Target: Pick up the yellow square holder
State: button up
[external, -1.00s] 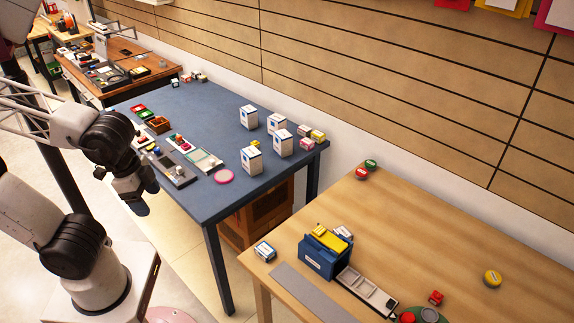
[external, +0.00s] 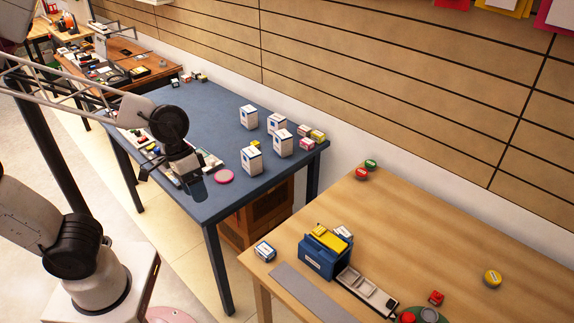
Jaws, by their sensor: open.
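I cannot tell for sure which item is the yellow square holder. A small yellow square piece (external: 255,143) lies on the blue table (external: 190,98), partly hidden behind a white box (external: 251,160). A yellow box (external: 318,136) stands near the table's right corner. A yellow item (external: 328,240) sits on top of a blue bin (external: 318,260) on the wooden table. My gripper (external: 172,180) is open over the front left part of the blue table, to the left of the small yellow piece and apart from it. The gripper and wrist hide several small trays beneath.
Several white boxes (external: 281,143) stand at the right of the blue table. A pink disc (external: 224,177) lies near its front edge. The wooden table (external: 420,225) holds a grey strip, a white tray (external: 367,291) and round pieces. The blue table's back middle is clear.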

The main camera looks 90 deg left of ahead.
jog(key=w+a+f+n+t+h, duration=0.1)
jog(key=w+a+f+n+t, duration=0.2)
jog(key=w+a+n, duration=0.6)
jog(key=w+a+f+n+t, duration=0.25)
jog(key=w+a+n, duration=0.2)
jog(key=a, duration=0.75)
jog(key=n+t+y, duration=0.4)
jog(key=n+y, duration=0.5)
jog(key=n, duration=0.8)
send_over(255, 143)
jog(key=s+d, duration=0.2)
jog(key=d, duration=0.3)
notch_tip(255, 143, down, 16)
jog(key=s+a+f+n, duration=0.1)
jog(key=s+a+f+n+y, duration=0.1)
jog(key=f, duration=0.1)
jog(key=s+a+f+n+y, duration=0.1)
jog(key=f, duration=0.1)
jog(key=shift+s+a+f+n+g, duration=0.1)
jog(key=shift+a+f+n+g, duration=0.15)
jog(key=shift+a+n+g, duration=0.1)
jog(key=shift+x, duration=1.3)
